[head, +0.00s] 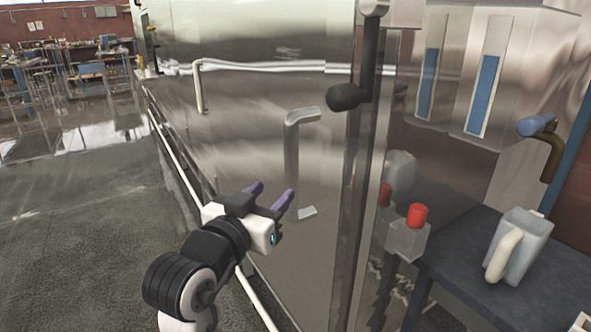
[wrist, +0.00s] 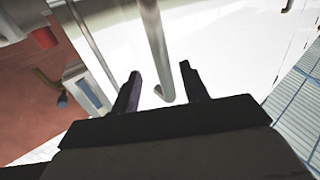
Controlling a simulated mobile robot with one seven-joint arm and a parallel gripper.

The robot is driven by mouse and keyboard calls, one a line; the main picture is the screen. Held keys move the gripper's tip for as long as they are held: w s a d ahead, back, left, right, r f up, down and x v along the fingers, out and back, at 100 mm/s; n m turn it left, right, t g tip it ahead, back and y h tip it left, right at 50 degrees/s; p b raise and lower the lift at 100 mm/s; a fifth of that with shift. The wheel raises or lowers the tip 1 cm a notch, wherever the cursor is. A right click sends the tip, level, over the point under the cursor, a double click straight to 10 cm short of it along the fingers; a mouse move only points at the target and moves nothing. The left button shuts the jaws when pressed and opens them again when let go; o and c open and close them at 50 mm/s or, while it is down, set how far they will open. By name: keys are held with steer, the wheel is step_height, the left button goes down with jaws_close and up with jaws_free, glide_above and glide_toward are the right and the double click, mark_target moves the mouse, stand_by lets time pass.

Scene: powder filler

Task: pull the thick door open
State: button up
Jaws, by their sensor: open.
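The thick door (head: 250,120) is a large shiny metal panel in the head view; it fills much of the wrist view as a pale surface (wrist: 225,50). A grey upright bar handle (head: 292,160) with a bent top is on the door near its right edge. My gripper (head: 272,192) is open and empty, just left of the handle's lower part in the head view. In the wrist view, the handle (wrist: 155,45) runs down towards the gap between my gripper's (wrist: 160,72) two dark fingers. I cannot tell whether they touch it.
A black-knobbed lever (head: 345,97) stands at the door's right edge. Right of it, a dark table (head: 485,265) holds a pale jug (head: 518,245); a red-topped box (head: 409,235) is nearby. Another thin handle (head: 199,85) is farther left. Open floor lies left.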

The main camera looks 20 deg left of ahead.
mark_target(288, 177)
steer(key=w, duration=0.3)
steer(key=w+p, duration=0.1)
steer(key=w, duration=0.5)
steer(key=shift+w+d+p, duration=0.1)
steer(key=shift+d+p, duration=0.3)
jaws_close()
